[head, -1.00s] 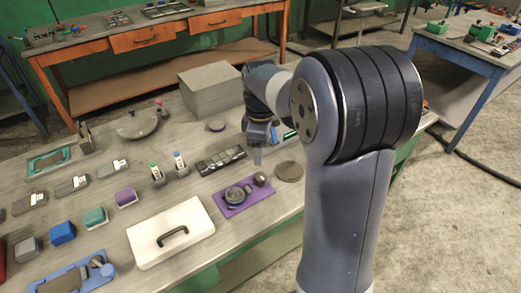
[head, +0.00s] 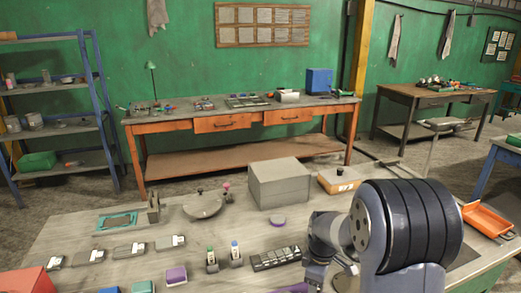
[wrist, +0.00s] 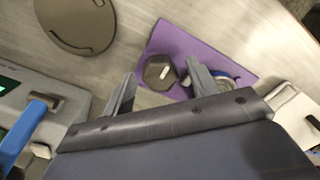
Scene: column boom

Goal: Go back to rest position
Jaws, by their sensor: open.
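My gripper (wrist: 163,88) is open in the wrist view, with its two dark fingers apart and nothing held between them. Below and beyond the fingers lies a purple mat (wrist: 165,42) with a dark hexagonal piece (wrist: 159,71) on it. A round part (wrist: 232,74) on the mat is partly hidden by the right finger. In the head view my arm reaches over the front right of the workbench (head: 80,235). The fingertips are hard to make out there.
A grey box (head: 279,185), an orange-and-white box (head: 340,179) and a row of small blocks stand on the bench. A dark disc (wrist: 75,22) and a device with a green display (wrist: 10,85) lie near the gripper. An orange tray (head: 487,218) is at the right.

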